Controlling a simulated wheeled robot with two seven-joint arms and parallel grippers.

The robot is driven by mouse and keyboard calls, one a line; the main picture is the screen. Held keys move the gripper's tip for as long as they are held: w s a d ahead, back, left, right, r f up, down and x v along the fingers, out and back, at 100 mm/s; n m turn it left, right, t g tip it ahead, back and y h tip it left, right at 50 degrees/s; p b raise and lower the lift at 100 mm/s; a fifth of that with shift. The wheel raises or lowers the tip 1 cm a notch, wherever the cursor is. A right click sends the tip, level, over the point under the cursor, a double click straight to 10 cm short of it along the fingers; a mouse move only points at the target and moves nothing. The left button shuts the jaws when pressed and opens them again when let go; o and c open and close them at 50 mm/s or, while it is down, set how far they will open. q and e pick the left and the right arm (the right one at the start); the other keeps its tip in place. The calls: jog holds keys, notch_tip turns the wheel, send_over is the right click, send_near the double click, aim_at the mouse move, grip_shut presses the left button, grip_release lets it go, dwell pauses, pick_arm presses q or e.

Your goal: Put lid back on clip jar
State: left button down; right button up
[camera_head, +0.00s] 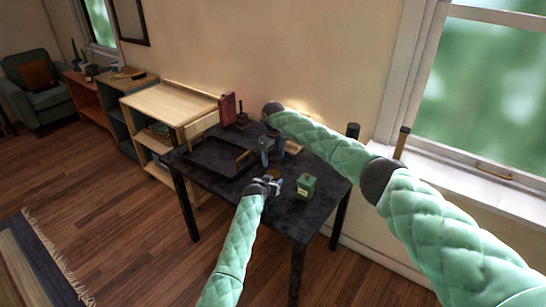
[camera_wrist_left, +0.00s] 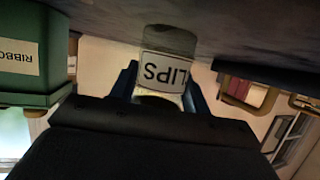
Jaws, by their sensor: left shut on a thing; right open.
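My left gripper (camera_head: 277,186) is low over the front of the dark table. In the left wrist view its blue fingers (camera_wrist_left: 163,98) are shut around the clip jar (camera_wrist_left: 168,68), a clear jar whose white label reads "LIPS", upside down in this view. The jar's grey end is close to the dark table surface; I cannot tell if it touches. In the head view the jar is small and mostly hidden by the gripper. My right gripper (camera_head: 268,157) is open, pointing down above the table behind the left one. I cannot make out the lid.
A green box (camera_head: 307,187) stands right of my left gripper; its "RIBBO" label shows in the left wrist view (camera_wrist_left: 15,58). A dark tray (camera_head: 205,170) with a wooden handle lies at the left. A red book-like object (camera_head: 227,108) stands at the back. The table's front right (camera_head: 290,222) is clear.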

aim_at(273, 174)
jog(key=n, duration=0.6)
jog(key=shift+a, duration=0.1)
jog(key=n, duration=0.4)
jog(key=shift+s, duration=0.1)
jog(key=n, duration=0.5)
jog(key=shift+n, duration=0.3)
jog(key=n, duration=0.4)
jog(key=shift+n, duration=0.4)
jog(key=shift+f, duration=3.95)
jog(key=shift+c, duration=0.4)
